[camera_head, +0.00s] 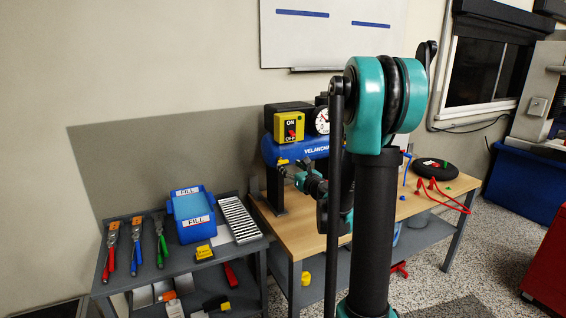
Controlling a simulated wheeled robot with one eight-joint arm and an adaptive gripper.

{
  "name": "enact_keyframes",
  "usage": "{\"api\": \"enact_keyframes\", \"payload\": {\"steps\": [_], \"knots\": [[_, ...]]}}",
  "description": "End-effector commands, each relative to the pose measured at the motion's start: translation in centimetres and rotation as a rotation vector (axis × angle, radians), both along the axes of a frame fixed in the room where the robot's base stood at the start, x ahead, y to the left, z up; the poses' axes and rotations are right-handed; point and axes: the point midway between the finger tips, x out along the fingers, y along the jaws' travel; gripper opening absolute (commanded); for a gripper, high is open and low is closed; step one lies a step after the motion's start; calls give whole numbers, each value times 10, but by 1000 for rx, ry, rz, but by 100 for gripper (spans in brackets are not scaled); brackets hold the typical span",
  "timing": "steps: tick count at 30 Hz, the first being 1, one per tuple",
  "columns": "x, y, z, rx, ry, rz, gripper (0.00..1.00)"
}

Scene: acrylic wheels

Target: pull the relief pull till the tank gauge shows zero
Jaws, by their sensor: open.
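A blue compressor tank (290,149) stands at the back of the wooden workbench (272,224), partly hidden behind my arm. A round white gauge (322,121) shows above the tank beside the yellow ON/OFF switch box (289,128). A small yellow fitting shows at the tank's lower left, just above the gripper. I cannot make out the relief pull or whether the gripper touches it.
A grey cart (150,275) at left holds several pliers, a blue bin (193,222) and a striped rack (239,219). A black disc (434,168) and red cable (446,196) lie on the bench's right. A red cabinet (549,275) stands at far right.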

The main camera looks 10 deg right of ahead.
Motion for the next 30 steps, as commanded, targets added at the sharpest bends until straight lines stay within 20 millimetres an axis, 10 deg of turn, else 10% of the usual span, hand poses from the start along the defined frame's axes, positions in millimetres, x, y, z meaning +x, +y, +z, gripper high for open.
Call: {"api": "enact_keyframes", "payload": {"steps": [10, 23, 30], "knots": [[52, 17, 0, -1, 0, 1, 59], [62, 20, 0, -1, 0, 0, 59], [61, 20, 0, -1, 0, 0, 31]]}}
